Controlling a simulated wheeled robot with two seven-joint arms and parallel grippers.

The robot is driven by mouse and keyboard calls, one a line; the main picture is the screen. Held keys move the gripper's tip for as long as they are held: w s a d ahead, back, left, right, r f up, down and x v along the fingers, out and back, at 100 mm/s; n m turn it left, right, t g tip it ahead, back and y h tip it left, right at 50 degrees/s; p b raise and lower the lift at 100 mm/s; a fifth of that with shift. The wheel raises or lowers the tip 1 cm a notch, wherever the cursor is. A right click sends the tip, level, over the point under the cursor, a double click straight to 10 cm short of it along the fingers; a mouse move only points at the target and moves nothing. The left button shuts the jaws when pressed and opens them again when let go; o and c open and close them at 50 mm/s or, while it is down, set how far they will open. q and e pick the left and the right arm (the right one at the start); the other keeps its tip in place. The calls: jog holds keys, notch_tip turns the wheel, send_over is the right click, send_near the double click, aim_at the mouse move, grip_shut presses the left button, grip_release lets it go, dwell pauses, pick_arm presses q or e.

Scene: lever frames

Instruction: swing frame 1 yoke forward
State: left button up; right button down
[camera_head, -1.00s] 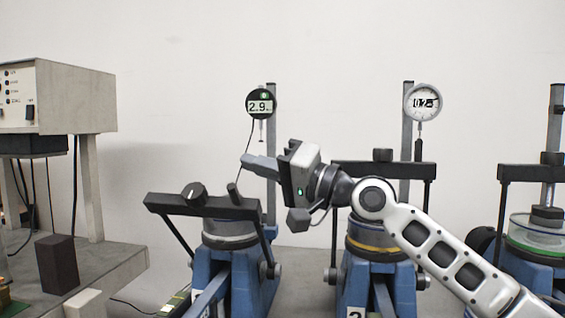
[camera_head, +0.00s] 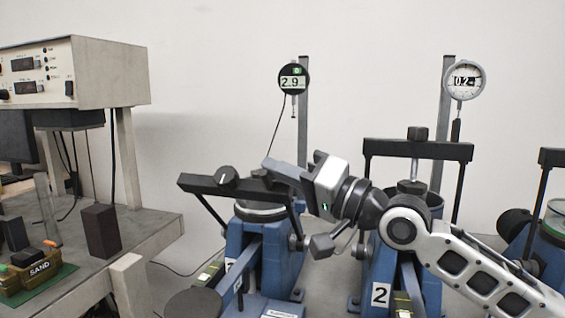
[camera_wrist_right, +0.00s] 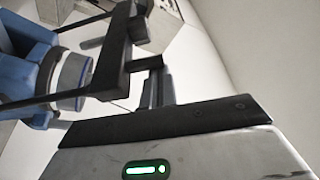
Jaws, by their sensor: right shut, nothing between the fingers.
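Frame 1 (camera_head: 243,250) is the left blue stand in the head view, partly hidden by its own front parts. Its black yoke (camera_head: 205,184) is a crossbar on two side arms, with a round knob on top, leaning to the front left of the grey cylinder (camera_head: 262,212). My right gripper (camera_head: 270,166) is shut and empty. Its grey fingertips are just above and behind the crossbar's right half; I cannot tell whether they touch. In the right wrist view the yoke (camera_wrist_right: 116,50) is close in front of the gripper body. My left gripper is not in view.
A dial reading 2.9 (camera_head: 294,79) hangs behind frame 1. Frame 2 (camera_head: 378,290), with its yoke upright (camera_head: 418,149), stands to the right behind my right arm. A bench (camera_head: 150,228) with a control box (camera_head: 105,72) and a dark block (camera_head: 100,231) is at left.

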aim_at(273, 202)
pick_arm(q)
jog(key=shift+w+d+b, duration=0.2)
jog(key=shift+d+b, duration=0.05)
jog(key=shift+b, duration=0.65)
pick_arm(e)
jog(key=s+f+n, duration=0.1)
jog(key=s, duration=0.1)
jog(key=s+a+f+n+y, duration=0.1)
jog(key=f, duration=0.1)
jog(key=shift+s+a+f+n+g, duration=0.1)
jog(key=shift+s+f+n+g, duration=0.2)
jog(key=shift+s, duration=0.05)
